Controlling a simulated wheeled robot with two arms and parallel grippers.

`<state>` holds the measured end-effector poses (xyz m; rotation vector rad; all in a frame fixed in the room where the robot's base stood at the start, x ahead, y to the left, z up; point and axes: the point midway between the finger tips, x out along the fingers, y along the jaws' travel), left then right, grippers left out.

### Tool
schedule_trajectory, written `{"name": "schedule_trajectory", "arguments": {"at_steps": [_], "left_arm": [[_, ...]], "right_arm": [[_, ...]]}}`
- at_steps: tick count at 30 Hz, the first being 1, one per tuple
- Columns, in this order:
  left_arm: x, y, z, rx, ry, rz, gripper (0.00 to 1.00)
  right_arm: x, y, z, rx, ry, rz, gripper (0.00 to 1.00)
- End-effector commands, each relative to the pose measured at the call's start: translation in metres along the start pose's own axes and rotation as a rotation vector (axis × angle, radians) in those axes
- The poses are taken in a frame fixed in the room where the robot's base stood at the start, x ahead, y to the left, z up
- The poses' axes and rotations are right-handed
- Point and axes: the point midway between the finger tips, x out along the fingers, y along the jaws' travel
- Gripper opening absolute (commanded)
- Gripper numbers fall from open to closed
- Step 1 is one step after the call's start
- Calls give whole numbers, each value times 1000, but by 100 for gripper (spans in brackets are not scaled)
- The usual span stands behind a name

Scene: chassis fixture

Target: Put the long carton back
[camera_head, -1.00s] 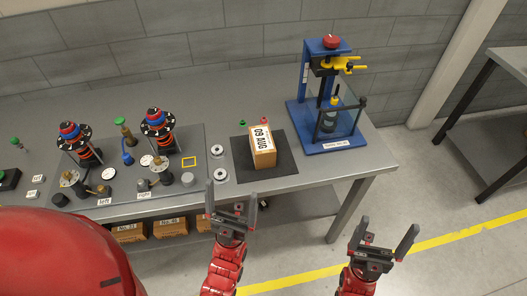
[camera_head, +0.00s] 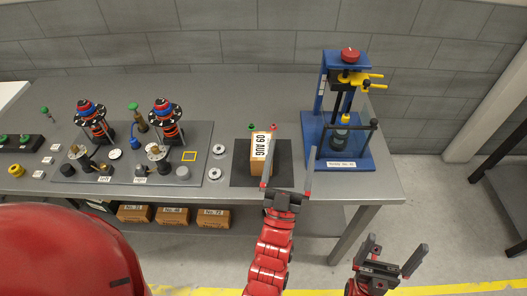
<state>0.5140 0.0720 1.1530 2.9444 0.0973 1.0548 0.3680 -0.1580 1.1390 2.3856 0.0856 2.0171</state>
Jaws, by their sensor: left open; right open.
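A brown carton (camera_head: 256,157) with a white label reading "09 AUG" stands on a dark square mat (camera_head: 240,178) on the bench. My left gripper (camera_head: 293,143) is open and empty. Its left finger crosses in front of the carton's right part and its right finger is to the right of the carton. I cannot tell whether it touches the carton. My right gripper (camera_head: 396,246) is open and empty, low at the right in front of the bench.
Several smaller brown cartons (camera_head: 172,215) with numbers sit on the shelf under the bench. A blue press (camera_head: 340,140) stands right of the mat. A grey plate (camera_head: 203,150) with two dark-and-red fixtures lies to the left. A small green knob and a red knob (camera_head: 274,127) are behind the carton.

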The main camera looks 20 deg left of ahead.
Motion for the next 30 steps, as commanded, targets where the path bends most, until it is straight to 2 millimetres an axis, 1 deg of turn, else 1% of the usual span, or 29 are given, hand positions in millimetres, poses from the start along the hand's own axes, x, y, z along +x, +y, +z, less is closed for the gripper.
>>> {"name": "schedule_trajectory", "arguments": {"at_steps": [2,3,5,6,8,9,12,15,17,20,23,28,30], "left_arm": [[8,-4,10,12,-111,-29,100],[10,-9,19,24,-182,-47,100],[7,-17,37,39,-313,-76,100],[2,-26,50,49,-409,-100,100],[-12,-39,72,62,-562,-134,100],[-25,-48,86,67,-660,-156,100],[-60,-65,112,74,-863,-196,100],[-86,-76,126,75,-984,-221,100],[-94,-79,131,74,-1021,-228,100],[-96,-82,142,73,-1036,-234,100],[-88,-86,156,71,-1030,-235,100],[-74,-92,176,74,-1032,-232,100],[-67,-92,182,76,-1031,-228,100]], "right_arm": [[7,0,-1,0,0,0,100],[10,0,-2,0,0,0,100],[14,1,-2,0,0,0,100],[17,1,-3,0,0,0,100],[22,1,-4,0,0,0,100],[24,1,-4,0,0,0,100],[28,1,-5,0,0,0,100],[29,1,-5,0,0,0,100],[28,1,-5,0,0,0,100],[20,1,-3,0,0,0,100],[9,0,-1,0,0,0,100],[3,0,0,0,0,0,100],[5,0,-1,0,0,0,100]]}}
